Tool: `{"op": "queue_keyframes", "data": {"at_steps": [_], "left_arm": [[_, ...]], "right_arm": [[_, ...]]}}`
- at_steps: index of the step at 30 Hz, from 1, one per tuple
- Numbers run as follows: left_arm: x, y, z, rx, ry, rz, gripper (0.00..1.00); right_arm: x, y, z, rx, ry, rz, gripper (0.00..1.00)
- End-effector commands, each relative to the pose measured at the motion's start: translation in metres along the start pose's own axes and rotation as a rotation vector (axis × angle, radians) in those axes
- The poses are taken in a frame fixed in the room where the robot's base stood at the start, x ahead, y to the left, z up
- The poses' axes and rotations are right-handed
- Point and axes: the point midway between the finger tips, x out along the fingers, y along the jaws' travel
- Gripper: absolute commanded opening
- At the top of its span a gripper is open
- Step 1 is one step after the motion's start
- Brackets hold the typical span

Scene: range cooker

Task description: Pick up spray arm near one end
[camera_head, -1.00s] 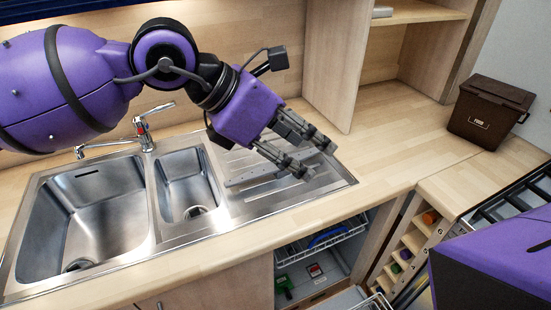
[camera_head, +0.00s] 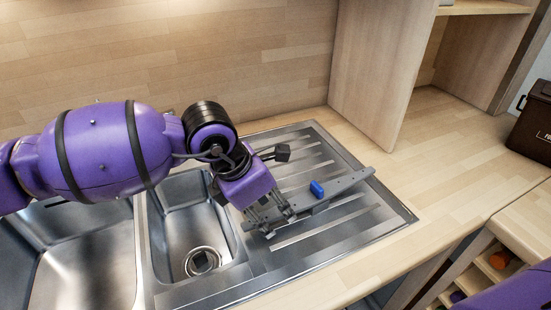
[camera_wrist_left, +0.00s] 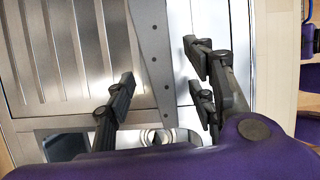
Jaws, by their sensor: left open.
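The spray arm (camera_head: 345,186) is a long grey bar lying slantwise across the ribbed metal drainer. A small blue part (camera_head: 317,189) sits at its middle. My left gripper (camera_head: 277,222) is open at the bar's left end, beside the small basin. In the left wrist view, the grey bar (camera_wrist_left: 151,55), with a row of small dark holes, runs between the spread fingers of my left gripper (camera_wrist_left: 160,75). The fingers appear apart from it on both sides. Part of the left end is hidden behind the gripper in the head view. My right gripper is not in view.
The drainer (camera_head: 395,208) belongs to a steel sink with a small basin (camera_head: 185,225) and a large basin (camera_head: 85,270) to the left. A wooden upright panel (camera_head: 375,75) stands behind the drainer. A dark bin (camera_head: 535,125) stands at the right; worktop before it is clear.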

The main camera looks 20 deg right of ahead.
Motion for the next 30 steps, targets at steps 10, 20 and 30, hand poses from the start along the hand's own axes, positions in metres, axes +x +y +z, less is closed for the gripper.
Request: {"op": "queue_keyframes", "data": {"at_steps": [10,20,30], "left_arm": [[0.0155,-0.0005,-0.0003,-0.001,-0.001,-0.001,0.50],[0.0153,-0.0005,-0.0003,-0.002,-0.001,-0.002,0.12],[0.0147,-0.0004,0.0002,-0.001,-0.002,-0.001,0.00]], "right_arm": [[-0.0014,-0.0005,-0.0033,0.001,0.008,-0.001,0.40],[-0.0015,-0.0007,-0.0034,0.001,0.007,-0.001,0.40],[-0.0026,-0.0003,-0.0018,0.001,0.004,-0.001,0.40]]}}
